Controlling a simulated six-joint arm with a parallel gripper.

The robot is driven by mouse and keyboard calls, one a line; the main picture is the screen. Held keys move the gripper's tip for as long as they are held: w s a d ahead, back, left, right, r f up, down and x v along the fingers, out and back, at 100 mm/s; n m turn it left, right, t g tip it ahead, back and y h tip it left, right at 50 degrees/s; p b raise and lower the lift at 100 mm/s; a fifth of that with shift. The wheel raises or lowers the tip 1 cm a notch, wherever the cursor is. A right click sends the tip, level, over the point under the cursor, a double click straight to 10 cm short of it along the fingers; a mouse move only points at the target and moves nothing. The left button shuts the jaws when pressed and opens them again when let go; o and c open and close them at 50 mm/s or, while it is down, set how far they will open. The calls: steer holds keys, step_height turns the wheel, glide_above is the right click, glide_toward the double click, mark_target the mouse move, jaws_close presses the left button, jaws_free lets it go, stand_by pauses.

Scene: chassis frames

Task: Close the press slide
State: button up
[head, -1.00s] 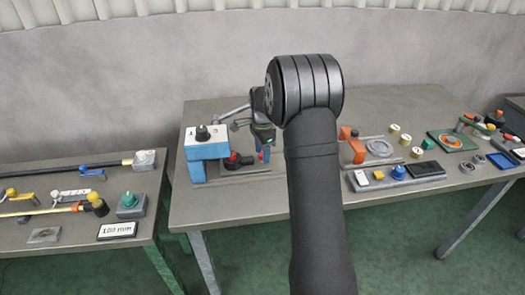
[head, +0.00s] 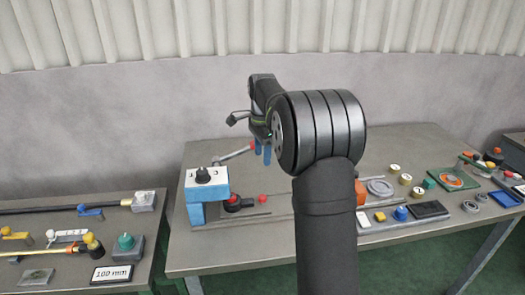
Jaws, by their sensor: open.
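The press (head: 194,206) is a blue block with a white top and a black knob, standing at the left end of the near table. A black and red piece (head: 235,203) sits low against its right side, and a small red knob (head: 263,199) is just right of that. I cannot tell for sure which of these is the slide. My gripper (head: 263,152) is up above and behind the red knob, clear of it. Its two blue fingertips point down, slightly apart, with nothing seen between them. My arm hides the middle of the table.
An orange block (head: 361,191) is partly hidden behind my arm. Right of it are a grey ring (head: 380,188), several small cylinders and a grey tray (head: 394,224). A grey lever bar (head: 236,153) rises behind the press. Another table (head: 60,255) with rods stands left, across a gap.

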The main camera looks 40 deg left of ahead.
steer(key=shift+r, duration=0.3)
